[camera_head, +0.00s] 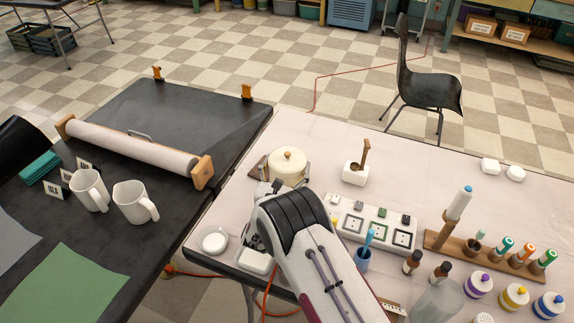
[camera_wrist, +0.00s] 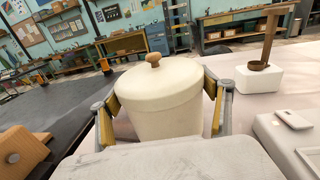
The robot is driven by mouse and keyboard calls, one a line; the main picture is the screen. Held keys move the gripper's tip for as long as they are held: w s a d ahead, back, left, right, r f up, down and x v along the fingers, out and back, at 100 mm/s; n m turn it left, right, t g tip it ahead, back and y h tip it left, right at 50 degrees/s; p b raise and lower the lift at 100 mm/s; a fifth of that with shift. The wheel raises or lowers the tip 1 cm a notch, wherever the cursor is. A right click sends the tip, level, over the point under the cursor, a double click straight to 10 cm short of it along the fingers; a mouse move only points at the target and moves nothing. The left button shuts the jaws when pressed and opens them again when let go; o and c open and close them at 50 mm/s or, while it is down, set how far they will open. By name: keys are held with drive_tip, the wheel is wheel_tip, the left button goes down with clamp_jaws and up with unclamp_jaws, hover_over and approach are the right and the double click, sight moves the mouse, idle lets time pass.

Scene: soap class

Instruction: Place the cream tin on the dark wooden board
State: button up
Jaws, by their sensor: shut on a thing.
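The cream tin (camera_head: 287,162), a round lidded tin with a wooden knob, stands upright on the far side of my gripper (camera_head: 285,176). In the wrist view the tin (camera_wrist: 166,98) fills the middle, with a yellow-padded finger against each side. My gripper (camera_wrist: 166,105) is shut on it. A small strip of the dark wooden board (camera_head: 257,169) shows just left of the tin; the tin and my gripper hide the rest. I cannot tell whether the tin touches the board or is held just above it.
A white holder with a wooden scoop (camera_head: 355,173) stands right of the tin. A white dish (camera_head: 213,240) lies near the table's left edge. A white tray of soap moulds (camera_head: 372,222) lies right of my arm. The far part of the pale table is mostly clear.

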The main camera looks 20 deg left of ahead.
drive_tip(key=shift+f, duration=0.15)
idle(0.3)
drive_tip(key=o, duration=2.1)
drive_tip(key=shift+s, duration=0.15)
drive_tip(key=shift+s+d, duration=0.25)
drive_tip(key=shift+s, duration=1.7)
drive_tip(key=shift+s+d, duration=0.2)
drive_tip(key=shift+s, duration=1.7)
drive_tip(key=shift+s+d, duration=0.25)
drive_tip(key=shift+s, duration=1.7)
